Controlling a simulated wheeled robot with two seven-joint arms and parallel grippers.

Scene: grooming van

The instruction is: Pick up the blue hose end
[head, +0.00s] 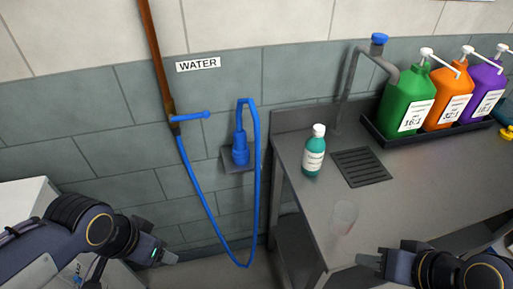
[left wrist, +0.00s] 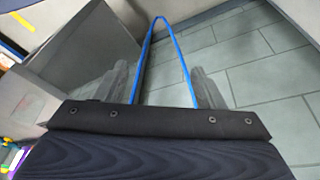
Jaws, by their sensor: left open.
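The blue hose end (head: 240,150) is a thick blue fitting that sits upright in a grey wall holder (head: 228,164) under the WATER label. The blue hose (head: 257,190) arches up from it and hangs in a long loop to the pipe at left. My left gripper (head: 170,257) is at the lower left, below and left of the hose end and apart from it. In the left wrist view its open fingers (left wrist: 157,88) show, with the hose loop (left wrist: 178,50) beyond them. My right gripper (head: 368,262) is over the counter front, with nothing visible in it; its jaw opening is unclear.
A copper pipe (head: 157,60) with a blue valve handle (head: 190,116) runs down the wall. The grey counter (head: 420,180) holds a teal bottle (head: 313,152), a clear cup (head: 343,217), a drain grate (head: 361,167) and several pump jugs. A white box (head: 25,200) stands at left.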

